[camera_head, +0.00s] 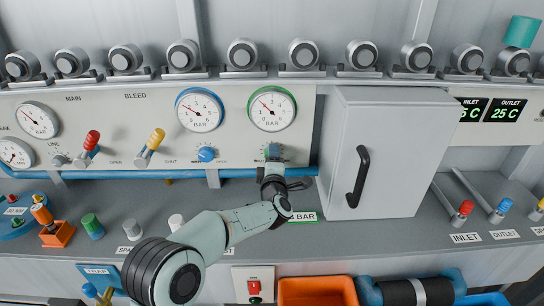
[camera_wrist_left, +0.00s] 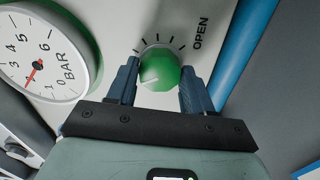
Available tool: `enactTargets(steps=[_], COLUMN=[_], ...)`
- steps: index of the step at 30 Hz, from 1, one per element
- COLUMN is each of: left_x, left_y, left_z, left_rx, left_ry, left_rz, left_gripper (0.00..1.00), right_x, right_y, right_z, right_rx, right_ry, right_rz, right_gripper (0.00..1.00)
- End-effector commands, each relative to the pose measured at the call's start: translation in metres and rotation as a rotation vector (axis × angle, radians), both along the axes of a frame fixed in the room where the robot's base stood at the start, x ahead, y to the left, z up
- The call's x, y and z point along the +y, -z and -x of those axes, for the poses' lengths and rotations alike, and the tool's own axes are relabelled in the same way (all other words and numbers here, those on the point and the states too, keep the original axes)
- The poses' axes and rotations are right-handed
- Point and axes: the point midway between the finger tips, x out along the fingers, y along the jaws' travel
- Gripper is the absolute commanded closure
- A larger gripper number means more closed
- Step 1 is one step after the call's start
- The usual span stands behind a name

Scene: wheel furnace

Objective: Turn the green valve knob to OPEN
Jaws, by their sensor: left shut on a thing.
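The green valve knob (camera_wrist_left: 162,66) is on the pale panel in the left wrist view, with tick marks around its upper side. A white mark on it points to the lower left. The OPEN label (camera_wrist_left: 201,33) lies up and to the right of it. My left gripper (camera_wrist_left: 159,72) has one finger on each side of the knob and is shut on it. In the head view my left gripper (camera_head: 272,154) is at the panel below the green-ringed gauge (camera_head: 272,108) and mostly hides the knob. The gauge needle stands near its low end. My right gripper is out of view.
A blue knob (camera_head: 207,154) sits to the left under a blue-ringed gauge (camera_head: 199,110). A grey cabinet (camera_head: 382,145) with a black handle (camera_head: 358,177) stands close on the right. A blue pipe (camera_head: 110,174) runs along the panel's bottom edge.

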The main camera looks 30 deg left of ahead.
Motion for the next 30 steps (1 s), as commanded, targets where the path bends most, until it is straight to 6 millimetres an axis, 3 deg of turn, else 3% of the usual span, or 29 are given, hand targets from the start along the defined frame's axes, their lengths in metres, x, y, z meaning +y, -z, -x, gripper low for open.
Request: enactTargets(steps=[30], left_x=[-0.001], left_y=[0.0], left_z=[0.0], left_rx=[0.508], left_ry=[0.004], left_rz=[-0.823], left_gripper=[0.8], right_x=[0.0], right_y=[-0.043], right_z=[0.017], right_rx=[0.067], right_ry=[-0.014], right_rz=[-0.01], right_gripper=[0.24])
